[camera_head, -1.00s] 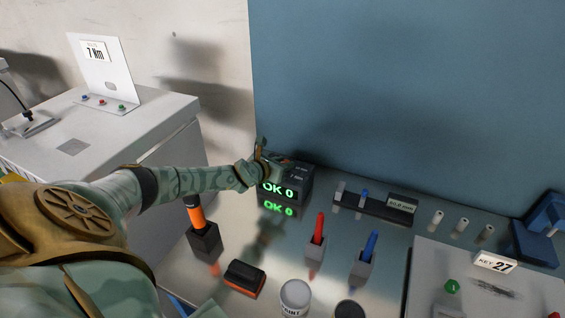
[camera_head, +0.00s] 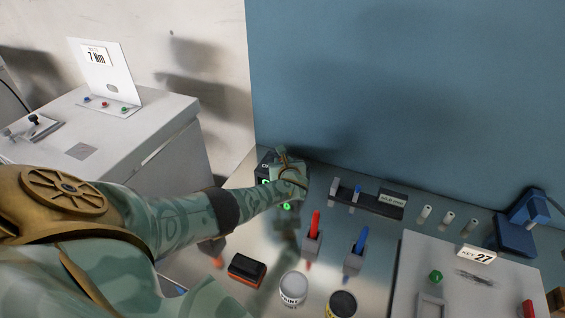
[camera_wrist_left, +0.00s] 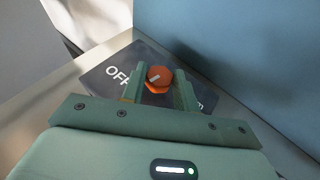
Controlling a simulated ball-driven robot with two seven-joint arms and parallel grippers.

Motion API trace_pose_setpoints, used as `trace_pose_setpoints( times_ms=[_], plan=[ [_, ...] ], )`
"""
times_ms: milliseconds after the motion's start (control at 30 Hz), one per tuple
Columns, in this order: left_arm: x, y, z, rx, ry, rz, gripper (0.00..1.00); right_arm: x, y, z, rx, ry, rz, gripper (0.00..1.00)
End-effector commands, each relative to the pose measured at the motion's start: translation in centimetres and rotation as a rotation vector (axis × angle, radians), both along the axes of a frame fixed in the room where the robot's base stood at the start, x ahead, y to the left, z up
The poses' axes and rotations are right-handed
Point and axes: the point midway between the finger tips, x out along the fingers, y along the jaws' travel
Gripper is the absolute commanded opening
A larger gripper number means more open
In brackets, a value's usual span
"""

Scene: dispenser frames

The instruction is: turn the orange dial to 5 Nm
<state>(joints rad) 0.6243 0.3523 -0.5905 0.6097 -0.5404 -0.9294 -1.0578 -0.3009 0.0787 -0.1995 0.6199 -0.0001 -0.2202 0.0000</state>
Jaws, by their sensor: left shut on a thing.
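The orange dial (camera_wrist_left: 157,79) sits on top of a dark box (camera_wrist_left: 108,86), between the fingers of my left gripper (camera_wrist_left: 159,90), which is shut on it. A pale pointer line shows on the dial, slanted toward the "OFF" marking. Other lettering on the right of the box is mostly covered by a finger. In the head view my left gripper (camera_head: 284,168) is over the dark box (camera_head: 265,163), with its green display mostly covered. The dial is hidden there. My right gripper is not in view.
A sign (camera_head: 97,56) on the left cabinet reads 7 Nm. In front of the box stand a red tool (camera_head: 314,224), a blue tool (camera_head: 360,242), a paint can (camera_head: 293,288) and an orange-black block (camera_head: 247,269). A black rack (camera_head: 370,203) is to the right. A blue wall rises behind.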

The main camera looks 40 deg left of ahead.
Motion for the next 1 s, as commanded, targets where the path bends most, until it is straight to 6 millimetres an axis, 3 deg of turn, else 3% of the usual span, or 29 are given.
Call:
trace_pose_setpoints(
  times_ms=[400, 967, 1000],
  plan=[
    [0.3, -0.2, -0.2, 0.001, 0.0, 0.201, 0.07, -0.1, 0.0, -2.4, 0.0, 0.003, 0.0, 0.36],
    [0.4, -0.1, 0.1, 0.0, -0.003, 0.234, 0.07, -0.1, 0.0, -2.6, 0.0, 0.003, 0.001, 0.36],
    [0.4, -0.1, 0.1, 0.001, -0.004, 0.234, 0.33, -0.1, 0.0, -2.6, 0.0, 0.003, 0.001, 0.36]
  ],
)
